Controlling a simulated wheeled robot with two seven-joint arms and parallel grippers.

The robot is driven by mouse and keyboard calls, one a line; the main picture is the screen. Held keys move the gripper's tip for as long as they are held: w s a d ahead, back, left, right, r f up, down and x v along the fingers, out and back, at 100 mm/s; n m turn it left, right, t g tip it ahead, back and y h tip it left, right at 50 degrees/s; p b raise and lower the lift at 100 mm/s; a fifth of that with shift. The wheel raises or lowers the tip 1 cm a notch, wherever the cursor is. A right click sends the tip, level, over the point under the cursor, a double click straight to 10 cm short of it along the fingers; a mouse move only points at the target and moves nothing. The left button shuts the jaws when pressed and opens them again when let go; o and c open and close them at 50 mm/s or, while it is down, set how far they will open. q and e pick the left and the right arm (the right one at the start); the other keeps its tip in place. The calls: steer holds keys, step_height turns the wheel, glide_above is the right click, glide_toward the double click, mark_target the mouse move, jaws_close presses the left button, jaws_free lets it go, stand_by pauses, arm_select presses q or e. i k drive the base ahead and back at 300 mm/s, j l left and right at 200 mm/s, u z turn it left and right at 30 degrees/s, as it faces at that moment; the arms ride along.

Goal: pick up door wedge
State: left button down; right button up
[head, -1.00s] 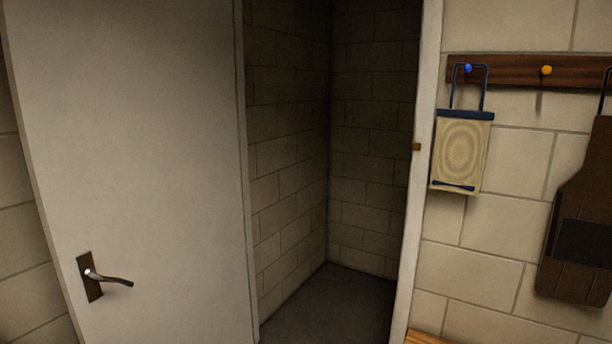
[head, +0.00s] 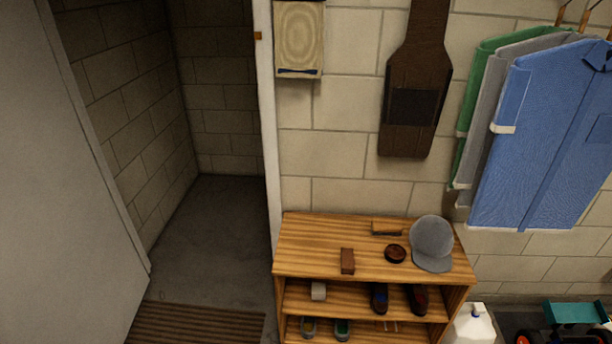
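No object is clearly recognisable as the door wedge. A small reddish-brown block (head: 348,261) lies near the front edge of the wooden shoe rack's top (head: 310,240); at this size I cannot tell if it is a wedge. A flat tan and dark piece, perhaps a brush (head: 387,228), lies at the back of the same top. A round dark tin (head: 395,253) and a grey cap (head: 432,243) are beside them. Neither of my grippers is in view.
A door (head: 70,190) stands open at the left onto a dark room with bare floor (head: 220,230). A ribbed brown mat (head: 195,323) lies at the doorway. Shirts (head: 550,130), a white jug (head: 472,326) and a teal-topped racecar (head: 577,312) are at right.

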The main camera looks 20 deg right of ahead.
mark_target(347, 260)
steer(key=l+z, duration=0.15)
steer(key=z, duration=0.35)
steer(key=l+z, duration=0.15)
steer(key=z, duration=0.35)
